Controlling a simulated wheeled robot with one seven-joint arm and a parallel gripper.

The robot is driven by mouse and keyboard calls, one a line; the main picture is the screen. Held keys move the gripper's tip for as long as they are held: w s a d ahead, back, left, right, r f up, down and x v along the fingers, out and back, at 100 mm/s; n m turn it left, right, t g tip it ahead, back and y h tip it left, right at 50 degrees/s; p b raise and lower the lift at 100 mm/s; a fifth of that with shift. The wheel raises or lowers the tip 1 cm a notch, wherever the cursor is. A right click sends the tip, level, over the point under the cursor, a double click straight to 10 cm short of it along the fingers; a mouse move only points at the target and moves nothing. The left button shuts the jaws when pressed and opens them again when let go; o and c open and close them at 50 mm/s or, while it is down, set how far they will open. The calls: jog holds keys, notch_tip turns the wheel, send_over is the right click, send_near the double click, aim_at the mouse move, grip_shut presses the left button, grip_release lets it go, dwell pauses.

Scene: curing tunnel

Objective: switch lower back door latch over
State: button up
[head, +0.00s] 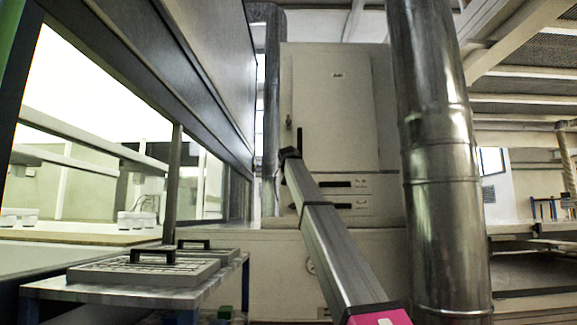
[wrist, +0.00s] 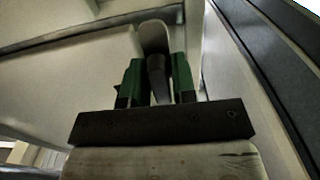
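In the wrist view, a dark lever (wrist: 157,80), which looks like the latch, stands between the two green fingers of my gripper (wrist: 158,82). A pale rounded piece (wrist: 153,37) rises behind it. The fingers are close on both sides of the lever; whether both touch it is not clear. In the head view, my arm reaches to the left edge of the pale cabinet door (head: 335,110). My gripper (head: 289,153) is small and dark there, just below a short upright black handle (head: 299,138). It hides what lies directly behind it.
Two drawer fronts with black handles (head: 334,184) sit below the door. A shiny metal duct (head: 437,150) stands close to the right of my arm. The glazed tunnel (head: 130,60) runs along the left. A cart (head: 120,288) with handled trays stands at lower left.

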jog(key=shift+n, duration=0.4)
jog(key=n, duration=0.3)
jog(key=shift+n, duration=0.3)
jog(key=n, duration=0.4)
jog(key=shift+d+n, duration=0.1)
jog(key=shift+n, duration=0.2)
jog(key=n, duration=0.4)
jog(key=shift+r+n, duration=0.1)
jog(key=shift+n, duration=2.4)
jog(key=o, duration=0.8)
jog(key=shift+c, duration=0.2)
jog(key=shift+s, duration=0.15)
